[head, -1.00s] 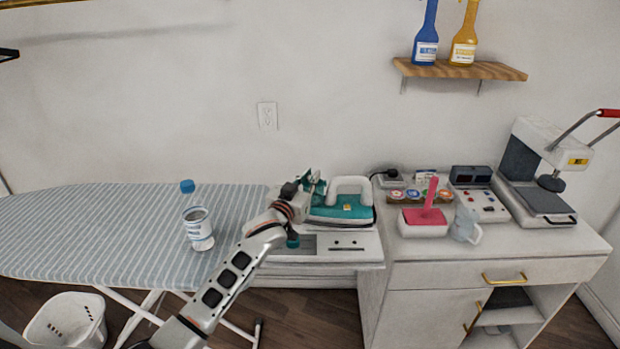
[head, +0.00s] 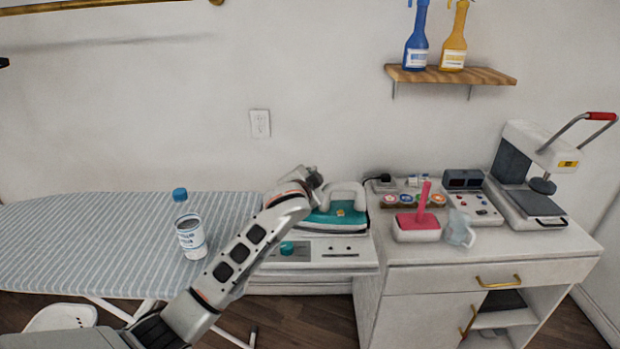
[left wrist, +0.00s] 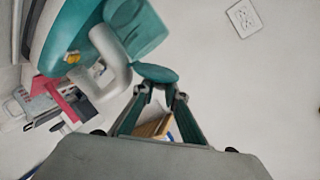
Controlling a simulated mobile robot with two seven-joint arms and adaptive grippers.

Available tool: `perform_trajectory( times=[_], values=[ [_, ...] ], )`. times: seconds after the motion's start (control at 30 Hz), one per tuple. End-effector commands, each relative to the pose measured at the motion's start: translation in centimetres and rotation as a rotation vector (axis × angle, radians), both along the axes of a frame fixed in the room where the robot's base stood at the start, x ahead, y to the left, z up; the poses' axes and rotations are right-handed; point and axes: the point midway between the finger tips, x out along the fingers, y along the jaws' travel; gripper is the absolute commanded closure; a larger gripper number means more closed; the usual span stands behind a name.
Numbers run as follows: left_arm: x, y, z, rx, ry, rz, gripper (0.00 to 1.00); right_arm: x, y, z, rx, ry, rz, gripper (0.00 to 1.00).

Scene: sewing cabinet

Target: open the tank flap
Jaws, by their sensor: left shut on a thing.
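The teal steam iron (head: 325,217) with its white handle (head: 347,192) rests on the white station at the cabinet's left. In the left wrist view its handle (left wrist: 112,62) and translucent teal tank (left wrist: 138,32) show at upper left. The tank flap (left wrist: 157,73), a small teal oval, stands out beside the tank's edge; its exact angle is unclear. My left gripper (left wrist: 161,92) has its green fingertips close together at the flap's near edge, shut on it. In the head view my left wrist hides the fingers and flap. My right gripper is not in view.
A water bottle (head: 189,228) stands on the striped ironing board (head: 110,235), left of my arm. A pink-and-white container (head: 416,229), a clear jug (head: 459,229) and a heat press (head: 525,190) stand on the cabinet to the right.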

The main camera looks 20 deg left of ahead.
Motion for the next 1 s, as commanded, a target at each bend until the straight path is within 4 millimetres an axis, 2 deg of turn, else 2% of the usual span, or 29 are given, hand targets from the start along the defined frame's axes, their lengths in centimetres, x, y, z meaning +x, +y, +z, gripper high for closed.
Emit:
perform_trajectory(
  times=[0.5,1.0],
  values=[
    [0.5,-1.9,0.1,0.378,0.110,0.000,1.00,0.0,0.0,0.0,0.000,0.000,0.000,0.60],
    [0.7,-2.4,0.0,0.484,0.139,-0.001,1.00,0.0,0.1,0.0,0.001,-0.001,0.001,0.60]
  ],
)
